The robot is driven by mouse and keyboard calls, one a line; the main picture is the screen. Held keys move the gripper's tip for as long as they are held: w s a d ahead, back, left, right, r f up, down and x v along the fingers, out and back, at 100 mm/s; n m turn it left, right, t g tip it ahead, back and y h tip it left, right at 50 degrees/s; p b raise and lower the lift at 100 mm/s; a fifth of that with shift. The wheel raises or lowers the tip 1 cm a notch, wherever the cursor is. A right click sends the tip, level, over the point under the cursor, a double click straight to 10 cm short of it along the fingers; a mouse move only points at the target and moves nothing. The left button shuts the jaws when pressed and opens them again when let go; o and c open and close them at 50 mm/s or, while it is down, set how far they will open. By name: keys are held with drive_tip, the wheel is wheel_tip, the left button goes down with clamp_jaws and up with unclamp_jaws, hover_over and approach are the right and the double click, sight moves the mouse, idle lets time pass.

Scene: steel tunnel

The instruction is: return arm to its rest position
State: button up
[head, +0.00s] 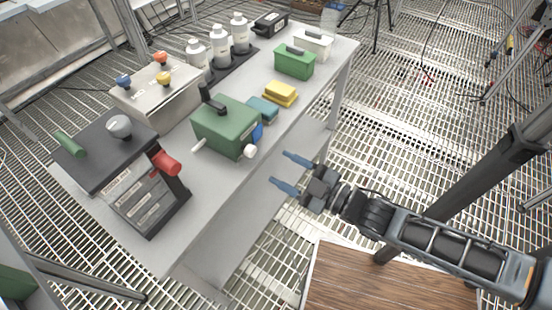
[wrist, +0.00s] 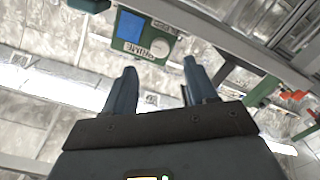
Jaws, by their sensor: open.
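My gripper (head: 285,173) is at the right front side of the grey table (head: 190,215) in the head view, off the table's edge. Its two blue fingers are spread apart with nothing between them. My arm reaches in from the lower right. In the wrist view the open fingers (wrist: 155,90) point toward the table side, where a green box with a white knob (wrist: 160,47) and a blue patch shows beyond them. In the head view this green box (head: 225,127) stands on the table, left of and behind my gripper, with a black lever on top.
A dark box with a red handle (head: 166,162) stands at the table's near end. A box with coloured knobs (head: 157,95), white bottles (head: 220,45), a yellow block (head: 281,93) and a green case (head: 294,62) stand farther back. A wooden surface (head: 350,283) lies below my arm. Open grating (head: 440,110) is at right.

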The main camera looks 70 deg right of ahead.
drive_tip(key=s+a+r+m+g+y, duration=0.1)
drive_tip(key=s+a+r+y, duration=0.1)
drive_tip(key=s+a+r, duration=0.2)
drive_tip(key=s+a+r+m+g+y, duration=0.1)
drive_tip(key=s+a+r+m+y, duration=0.1)
drive_tip(key=a+r, duration=0.6)
drive_tip(key=s+a+y, duration=0.1)
drive_tip(key=s+a, duration=0.1)
drive_tip(key=shift+s+a+r+g, duration=0.25)
drive_tip(key=shift+a+r+g, duration=0.05)
drive_tip(key=shift+a+r, duration=0.1)
idle(0.4)
